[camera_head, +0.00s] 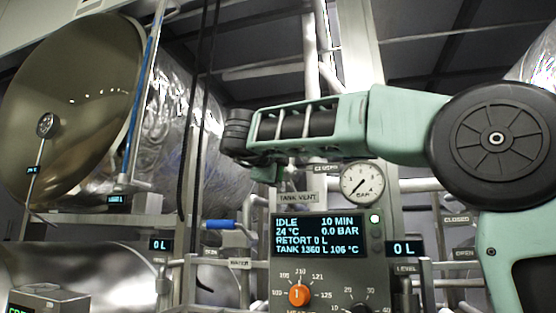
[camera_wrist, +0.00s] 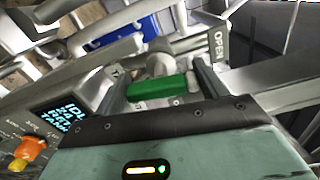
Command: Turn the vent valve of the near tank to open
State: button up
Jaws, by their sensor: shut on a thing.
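The vent valve's green handle (camera_wrist: 157,88) lies between the two fingers of my gripper (camera_wrist: 160,78) in the wrist view, and the gripper is shut on it. A pale round valve body or pipe joint (camera_wrist: 160,64) sits just beyond the handle. An OPEN label (camera_wrist: 219,46) stands to the upper right of it. In the head view my gripper (camera_head: 265,173) is above the TANK VENT label (camera_head: 298,197), left of a CLOSED label (camera_head: 326,168). The handle cannot be made out clearly there.
The control panel (camera_head: 318,222) reads tank 1360 L, 106 °C, with an orange knob (camera_head: 299,295). A pressure gauge (camera_head: 362,183) stands right of the gripper. A blue handle (camera_head: 221,224) is lower left. Pipes crowd this area. The round retort door (camera_head: 75,100) hangs open at left.

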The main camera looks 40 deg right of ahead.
jog(key=shift+n+p, duration=0.35)
jog(key=shift+n, duration=0.25)
jog(key=shift+f, duration=0.1)
jog(key=o, duration=1)
jog(key=shift+a, duration=0.1)
jog(key=b+v, duration=0.5)
jog(key=v, duration=1.2)
jog(key=shift+s+a, duration=0.1)
jog(key=shift+s, duration=0.05)
